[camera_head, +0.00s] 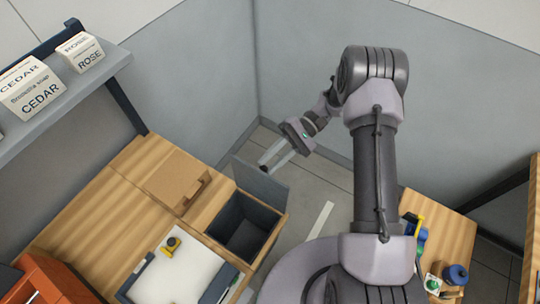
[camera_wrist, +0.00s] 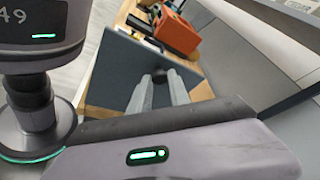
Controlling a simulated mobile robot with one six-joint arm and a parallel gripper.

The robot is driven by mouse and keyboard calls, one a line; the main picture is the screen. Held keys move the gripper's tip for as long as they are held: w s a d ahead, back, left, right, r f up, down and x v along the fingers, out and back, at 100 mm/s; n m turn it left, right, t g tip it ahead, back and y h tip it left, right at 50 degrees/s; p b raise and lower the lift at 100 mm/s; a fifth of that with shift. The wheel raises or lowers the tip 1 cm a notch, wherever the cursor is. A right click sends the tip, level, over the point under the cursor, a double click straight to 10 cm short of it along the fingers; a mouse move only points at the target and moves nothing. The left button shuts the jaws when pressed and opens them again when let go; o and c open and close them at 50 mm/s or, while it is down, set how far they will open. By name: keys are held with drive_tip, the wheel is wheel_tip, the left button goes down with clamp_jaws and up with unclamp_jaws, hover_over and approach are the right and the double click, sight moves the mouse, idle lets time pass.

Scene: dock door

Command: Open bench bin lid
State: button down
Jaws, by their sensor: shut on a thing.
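The bench bin (camera_head: 243,228) is a dark grey box set into the wooden bench, its mouth uncovered and its inside seeming empty. Its grey lid (camera_head: 262,187) stands raised and tilted at the bin's far edge. My gripper (camera_head: 268,163) is at the top of the lid, reaching in from the upper right. In the wrist view the lid (camera_wrist: 113,72) is a grey-blue panel in front of my gripper (camera_wrist: 159,82). The two fingers are shut on a small dark part of the lid, mostly hidden between the tips.
A flat tan box (camera_head: 175,182) and a white-topped tray (camera_head: 180,272) with a yellow-and-black item (camera_head: 170,246) are on the bench. An orange container (camera_head: 52,280) is at lower left. A shelf (camera_head: 70,98) holds CEDAR and ROSE boxes. Floor behind the lid is clear up to the walls.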

drive_tip(key=shift+f, duration=0.1)
idle(0.3)
drive_tip(key=c, duration=1.2)
unclamp_jaws()
drive_tip(key=shift+d, duration=0.1)
drive_tip(key=v, duration=1.2)
